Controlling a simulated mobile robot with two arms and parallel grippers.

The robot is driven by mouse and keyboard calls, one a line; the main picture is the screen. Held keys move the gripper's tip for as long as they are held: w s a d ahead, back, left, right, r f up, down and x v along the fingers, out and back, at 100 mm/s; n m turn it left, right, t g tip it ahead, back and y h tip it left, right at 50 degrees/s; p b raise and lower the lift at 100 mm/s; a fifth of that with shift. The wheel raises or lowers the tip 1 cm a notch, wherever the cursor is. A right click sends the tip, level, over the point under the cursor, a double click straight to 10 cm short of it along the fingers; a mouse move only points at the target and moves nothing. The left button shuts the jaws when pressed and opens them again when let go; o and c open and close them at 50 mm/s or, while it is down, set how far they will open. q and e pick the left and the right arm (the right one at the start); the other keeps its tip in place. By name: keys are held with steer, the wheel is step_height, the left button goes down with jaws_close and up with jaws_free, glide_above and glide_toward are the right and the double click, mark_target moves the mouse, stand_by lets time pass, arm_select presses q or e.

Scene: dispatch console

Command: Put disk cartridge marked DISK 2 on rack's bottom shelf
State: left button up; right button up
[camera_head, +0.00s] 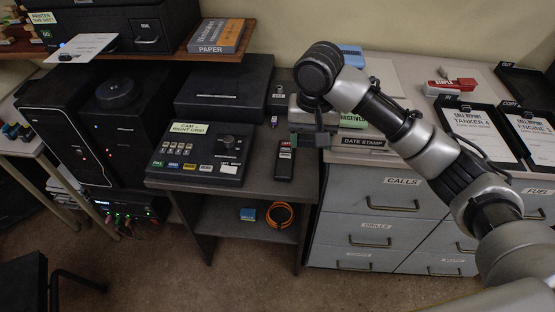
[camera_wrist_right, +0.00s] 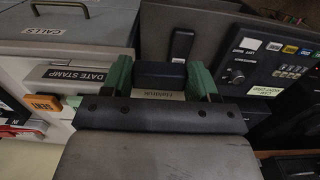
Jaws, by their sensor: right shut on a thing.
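My right gripper (camera_head: 310,139) is above the back right edge of the stand's top, by the drawer cabinet. In the right wrist view its green fingers (camera_wrist_right: 160,82) are shut on a dark blue block (camera_wrist_right: 160,73). I cannot read any DISK 2 mark on this block. In the head view the gripper mostly hides it. The stand, which looks like the rack, has a low bottom shelf (camera_head: 222,228). A small blue box (camera_head: 248,214) and an orange cable coil (camera_head: 280,214) lie on that shelf. My left gripper is not in view.
A control panel (camera_head: 200,154) and a black handheld device (camera_head: 284,160) occupy the stand's top. The grey drawer cabinet (camera_head: 372,212) stands close on the right, with a DATE STAMP label (camera_head: 364,142) on its top. The bottom shelf has bare room left of the blue box.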

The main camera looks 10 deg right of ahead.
mark_target(303, 193)
steer(key=shift+w+a+f, duration=0.1)
steer(key=shift+w+a, duration=0.05)
steer(key=shift+w, duration=0.05)
step_height(303, 193, down, 17)
steer(key=shift+f, duration=0.2)
steer(key=o, duration=1.1)
steer(key=shift+f, duration=0.1)
